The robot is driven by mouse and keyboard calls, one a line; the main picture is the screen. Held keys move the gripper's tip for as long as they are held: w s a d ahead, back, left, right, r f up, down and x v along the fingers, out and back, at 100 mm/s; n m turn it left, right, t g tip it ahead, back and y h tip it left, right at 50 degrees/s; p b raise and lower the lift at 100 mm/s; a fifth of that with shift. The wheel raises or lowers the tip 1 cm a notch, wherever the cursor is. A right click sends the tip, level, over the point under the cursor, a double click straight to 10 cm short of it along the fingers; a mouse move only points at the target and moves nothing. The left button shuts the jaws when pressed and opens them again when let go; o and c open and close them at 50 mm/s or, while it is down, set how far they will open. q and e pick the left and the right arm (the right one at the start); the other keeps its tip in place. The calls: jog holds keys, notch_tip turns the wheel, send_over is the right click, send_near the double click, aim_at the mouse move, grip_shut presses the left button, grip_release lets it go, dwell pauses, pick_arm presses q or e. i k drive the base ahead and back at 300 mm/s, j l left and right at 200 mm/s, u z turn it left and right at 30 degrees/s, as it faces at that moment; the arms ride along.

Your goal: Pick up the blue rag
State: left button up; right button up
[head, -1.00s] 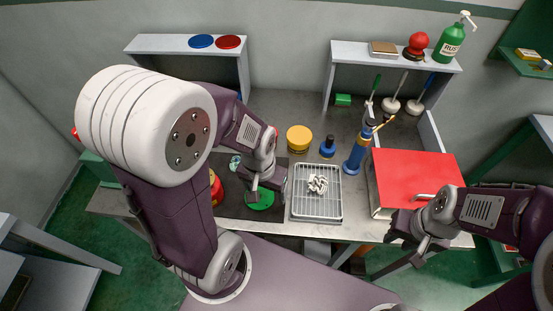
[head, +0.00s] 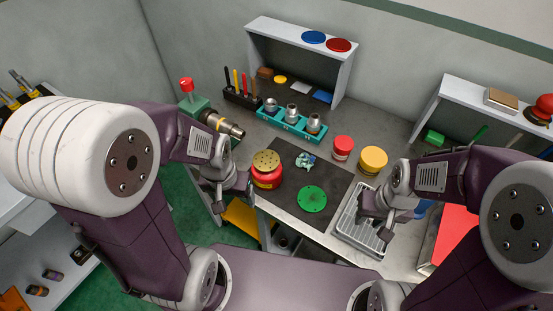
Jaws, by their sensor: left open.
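A small flat blue piece (head: 322,96), possibly a folded rag, lies under the back shelf. A crumpled bluish-green and white cloth (head: 306,161) lies on the dark mat (head: 340,182), behind the green disc. I cannot tell for sure which of them is the blue rag. My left gripper (head: 222,207) is open and empty, left of the red can and apart from both pieces. My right gripper (head: 377,228) is over the wire tray (head: 350,232); its finger gap is not clear.
A red can with a perforated yellow top (head: 266,170) stands between my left gripper and the cloth. A green disc (head: 312,199), red jar (head: 342,148) and yellow jar (head: 373,161) are near. A vise (head: 205,115) holding a pipe stands back left. A shelf (head: 300,50) overhangs the back.

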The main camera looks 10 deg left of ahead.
aim_at(305, 160)
jog(key=j+z, duration=0.45)
jog(key=i+j+z, duration=0.1)
jog(key=j+z, duration=0.15)
jog(key=z, duration=0.25)
jog(key=j+z, duration=0.45)
jog(key=k+j+z, duration=0.15)
jog(key=z, duration=0.35)
jog(key=k+j+z, duration=0.15)
jog(key=j+z, duration=0.3)
jog(key=k+j+z, duration=0.15)
jog(key=z, duration=0.35)
